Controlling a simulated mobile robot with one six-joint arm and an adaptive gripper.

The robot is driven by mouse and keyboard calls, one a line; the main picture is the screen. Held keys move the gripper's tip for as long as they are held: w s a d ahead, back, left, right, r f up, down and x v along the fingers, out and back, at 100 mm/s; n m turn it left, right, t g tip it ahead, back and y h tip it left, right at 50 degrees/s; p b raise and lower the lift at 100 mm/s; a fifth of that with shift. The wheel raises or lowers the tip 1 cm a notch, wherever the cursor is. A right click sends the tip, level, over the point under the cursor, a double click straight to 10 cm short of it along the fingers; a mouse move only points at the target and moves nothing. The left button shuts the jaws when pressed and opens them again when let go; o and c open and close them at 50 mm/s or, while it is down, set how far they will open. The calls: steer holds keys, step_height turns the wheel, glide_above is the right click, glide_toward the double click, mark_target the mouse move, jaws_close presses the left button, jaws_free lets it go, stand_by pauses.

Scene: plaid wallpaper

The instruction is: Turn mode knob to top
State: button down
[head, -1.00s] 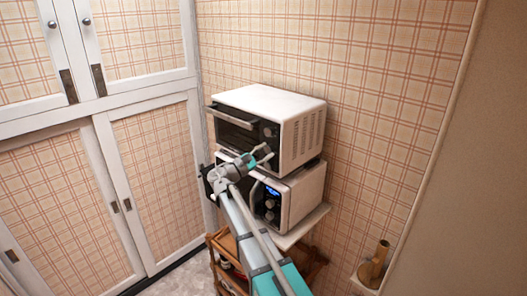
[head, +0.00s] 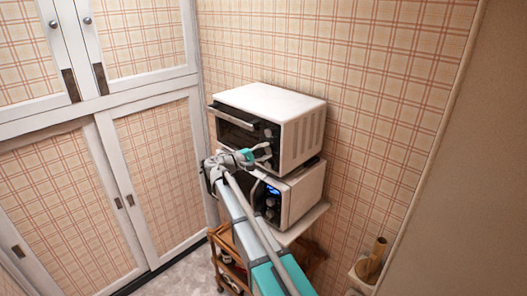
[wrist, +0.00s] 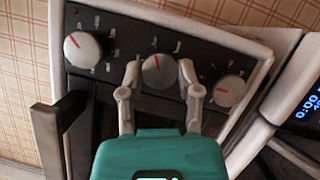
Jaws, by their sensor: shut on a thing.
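The toaster oven (head: 300,128) has a white body and a dark front panel. In the wrist view, that panel (wrist: 120,62) carries three round grey knobs with red pointer marks. My gripper (wrist: 160,72) has its two fingers on either side of the middle knob (wrist: 157,74) and is shut on it. The middle knob's mark points almost straight up in this view. The left knob (wrist: 82,49) and right knob (wrist: 229,91) are clear of the fingers. In the head view my gripper (head: 264,155) is at the oven's front, and its fingers partly hide the panel.
The toaster oven stands on a white microwave (head: 301,193) with a lit blue display (wrist: 308,105). A wooden cart (head: 222,238) is below. The oven's door handle (wrist: 45,132) is close to my gripper. White cabinets (head: 150,150) stand left; a wall shelf is at lower right.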

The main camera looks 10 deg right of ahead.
steer(key=shift+c, duration=1.5)
jaws_free()
steer(key=shift+d, duration=0.2)
steer(key=shift+a, duration=0.1)
steer(key=shift+a+f, duration=0.1)
